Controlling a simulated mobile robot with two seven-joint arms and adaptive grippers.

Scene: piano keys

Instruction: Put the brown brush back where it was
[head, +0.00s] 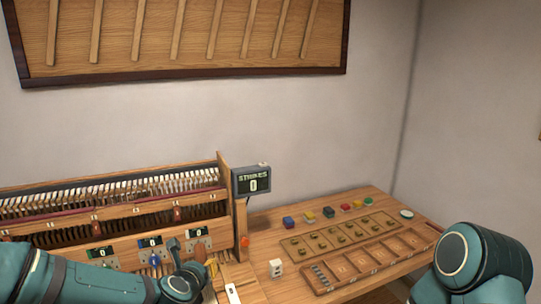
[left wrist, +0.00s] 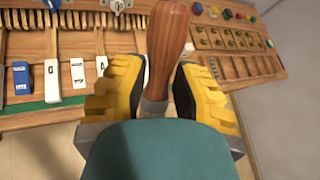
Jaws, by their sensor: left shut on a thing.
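The brown brush (left wrist: 168,42) has a wooden handle that shows in the left wrist view. It stands between the two yellow finger pads of my left gripper (left wrist: 158,82), which is shut on it. The lower part of the brush is hidden behind my own wrist. In the head view my left gripper (head: 205,272) is over the right end of the piano mechanism, and the brush cannot be made out clearly there. My right gripper is not in view; only part of my right arm shows at the lower right.
The piano mechanism (head: 110,200) stands at left. A strikes display (head: 252,181) reads 0. Lettered keys (left wrist: 52,80) lie left of the gripper in the left wrist view.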

